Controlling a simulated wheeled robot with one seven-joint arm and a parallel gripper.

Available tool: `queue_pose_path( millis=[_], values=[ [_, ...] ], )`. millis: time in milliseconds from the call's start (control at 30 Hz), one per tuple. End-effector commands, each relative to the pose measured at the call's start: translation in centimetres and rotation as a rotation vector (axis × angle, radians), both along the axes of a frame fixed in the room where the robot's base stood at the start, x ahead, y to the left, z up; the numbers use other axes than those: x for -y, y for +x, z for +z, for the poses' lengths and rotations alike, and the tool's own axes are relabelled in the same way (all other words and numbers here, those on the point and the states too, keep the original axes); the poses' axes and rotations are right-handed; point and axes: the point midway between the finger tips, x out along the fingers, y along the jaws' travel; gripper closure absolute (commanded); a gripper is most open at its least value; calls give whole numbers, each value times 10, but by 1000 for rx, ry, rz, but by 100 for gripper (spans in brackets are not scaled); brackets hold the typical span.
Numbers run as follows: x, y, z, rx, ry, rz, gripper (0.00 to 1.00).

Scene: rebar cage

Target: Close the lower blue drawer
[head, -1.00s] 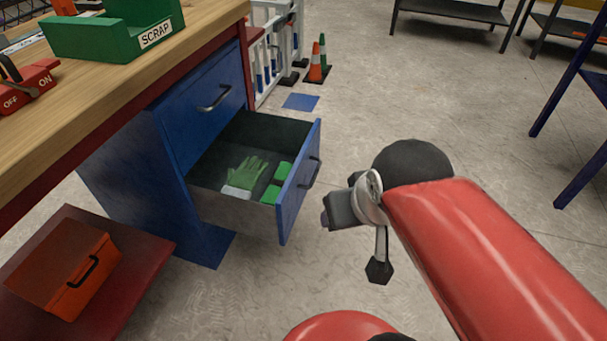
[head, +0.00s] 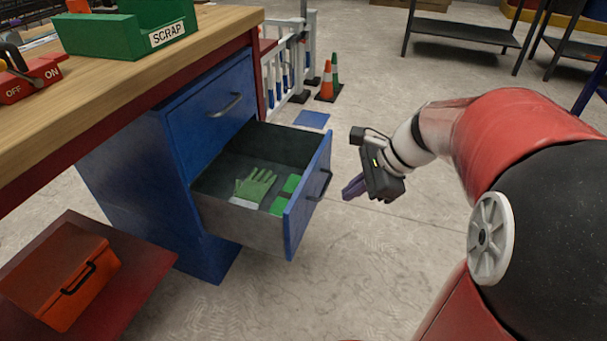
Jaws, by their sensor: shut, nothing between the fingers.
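The lower blue drawer (head: 307,196) is pulled out from the blue cabinet under the workbench. A green glove (head: 254,186) with a white cuff and a green item (head: 285,194) lie inside it. Its dark handle (head: 320,186) is on the front panel, facing right. The upper blue drawer (head: 207,105) is shut. My gripper (head: 349,192) is shut and empty, a short way to the right of the drawer front and apart from it, with its purple fingertips toward the handle.
The wooden workbench (head: 120,93) carries a green SCRAP bin (head: 105,38). An orange toolbox (head: 60,275) sits on a red lower shelf at left. Traffic cones (head: 327,80) and a white barrier stand behind. The floor around my gripper is clear.

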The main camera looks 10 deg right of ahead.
Motion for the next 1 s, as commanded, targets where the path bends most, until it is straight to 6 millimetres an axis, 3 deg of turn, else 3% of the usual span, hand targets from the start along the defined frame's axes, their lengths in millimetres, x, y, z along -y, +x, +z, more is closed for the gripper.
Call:
queue_pose_path(
  millis=[33,133,367,867,1000],
  values=[
    [12,13,-14,-49,86,-107,100],
    [28,33,-22,-116,222,-267,100],
    [37,49,-30,-171,331,-388,100],
    [-23,81,-99,-171,328,-382,100],
    [-42,92,-97,-167,327,-381,100]
  ],
)
